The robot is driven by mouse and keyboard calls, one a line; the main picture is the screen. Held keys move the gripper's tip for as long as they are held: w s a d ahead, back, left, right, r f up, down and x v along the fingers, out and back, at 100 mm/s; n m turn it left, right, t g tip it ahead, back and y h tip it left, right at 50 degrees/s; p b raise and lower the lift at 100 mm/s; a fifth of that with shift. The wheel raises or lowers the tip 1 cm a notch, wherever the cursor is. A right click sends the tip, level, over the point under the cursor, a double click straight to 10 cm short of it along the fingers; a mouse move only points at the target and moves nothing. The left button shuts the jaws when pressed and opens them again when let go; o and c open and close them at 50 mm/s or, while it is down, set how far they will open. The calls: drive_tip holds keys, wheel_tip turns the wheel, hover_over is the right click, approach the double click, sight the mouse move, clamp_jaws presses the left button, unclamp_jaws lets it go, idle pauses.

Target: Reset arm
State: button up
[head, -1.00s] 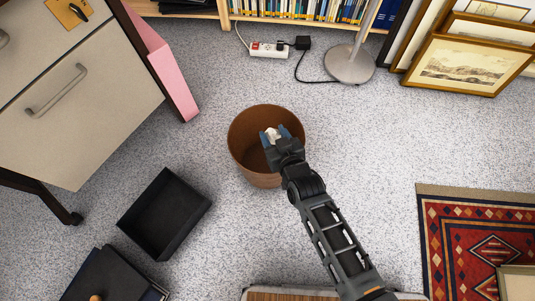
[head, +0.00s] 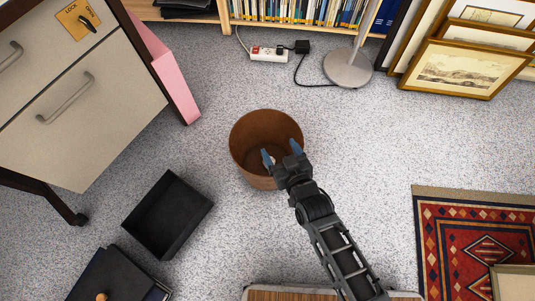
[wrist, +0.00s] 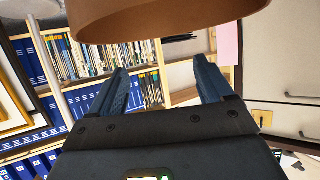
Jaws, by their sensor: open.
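My gripper (head: 282,155) is open at the near right rim of a round brown bin (head: 255,123) on the carpet. Its two blue fingers are spread apart and nothing is between them. A small white thing (head: 270,159) shows inside the bin, partly hidden by a finger. In the wrist view the open fingers (wrist: 163,85) point toward a bookshelf, with the bin's brown rim (wrist: 165,22) across the top.
A black open tray (head: 167,215) lies left of the bin. A drawer cabinet (head: 85,110) stands at upper left. A lamp base (head: 348,68), a power strip (head: 269,54) and framed prints (head: 465,68) are at the back. A red patterned rug (head: 455,235) lies at right.

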drive_tip(key=shift+v, duration=1.25)
